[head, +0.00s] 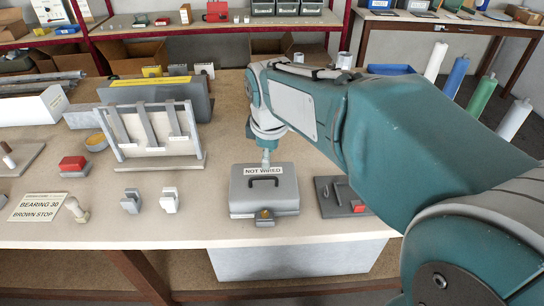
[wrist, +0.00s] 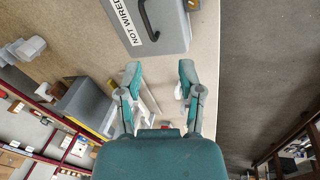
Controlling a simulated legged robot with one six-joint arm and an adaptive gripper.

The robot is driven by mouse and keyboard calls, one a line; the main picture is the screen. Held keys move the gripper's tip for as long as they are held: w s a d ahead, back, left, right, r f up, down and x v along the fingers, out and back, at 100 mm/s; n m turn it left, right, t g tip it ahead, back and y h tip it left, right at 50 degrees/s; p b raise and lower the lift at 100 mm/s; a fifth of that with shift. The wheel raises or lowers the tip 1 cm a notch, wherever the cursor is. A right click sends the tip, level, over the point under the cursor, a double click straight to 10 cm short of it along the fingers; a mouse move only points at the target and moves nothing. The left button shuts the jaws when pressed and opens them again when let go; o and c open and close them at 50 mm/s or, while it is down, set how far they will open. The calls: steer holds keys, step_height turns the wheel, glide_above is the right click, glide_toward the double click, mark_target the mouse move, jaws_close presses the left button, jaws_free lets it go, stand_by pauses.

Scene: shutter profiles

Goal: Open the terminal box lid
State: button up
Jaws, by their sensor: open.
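The terminal box (head: 283,191) is a grey case on the front part of the bench, with its lid down. A dark handle (head: 264,179) and a "NOT WIRED" label (head: 263,170) are on the lid. A brass-coloured latch (head: 264,215) sits at the front. In the wrist view the box (wrist: 172,30) is at the top, with its handle partly cut off by the frame edge. My gripper (wrist: 160,70) is open and empty, its two fingers apart and pointing toward the box. In the head view it is only partly visible, behind the box.
A dark plate with a red part (head: 337,197) lies close right of the box. A white stand with grey strips (head: 150,138), small grey blocks (head: 131,201) and a red-topped block (head: 73,166) are to the left. Bench is clear just left of the box.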

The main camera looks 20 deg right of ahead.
steer(key=shift+s+r+m, duration=0.15)
steer(key=shift+s+m, duration=0.25)
steer(key=shift+s, duration=0.15)
steer(key=shift+s+r+m, duration=0.15)
steer(key=shift+s+m, duration=0.25)
steer(key=shift+s, duration=0.1)
